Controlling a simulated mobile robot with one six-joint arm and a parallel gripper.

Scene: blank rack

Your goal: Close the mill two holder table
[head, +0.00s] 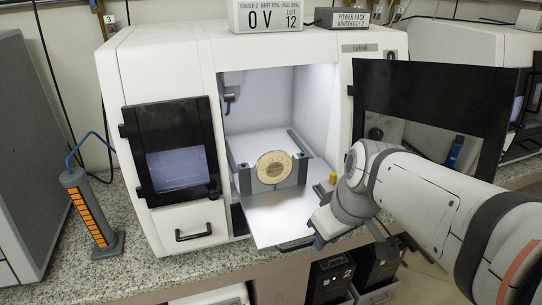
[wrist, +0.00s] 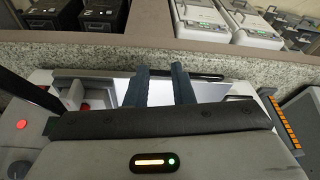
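The white mill (head: 215,50) stands open on the counter. Its holder table (head: 275,220) is slid out of the chamber, with a dark handle bar (head: 296,243) along its front edge. A round tan disc (head: 274,167) stands upright in the grey holder on the table. My gripper (head: 319,242) is at the table's front right corner, by the bar. In the wrist view its two blue-grey fingers (wrist: 162,72) are apart with a gap between them. The table (wrist: 212,92) and the bar (wrist: 203,76) show beyond them. I cannot tell if the fingers touch the bar.
The dark chamber door (head: 430,105) is swung open to the right, behind my arm. A small yellow piece (head: 333,178) sits at the chamber's right side. A grey stand with orange slots (head: 90,208) is on the left counter. Black bins (head: 330,275) are under the counter.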

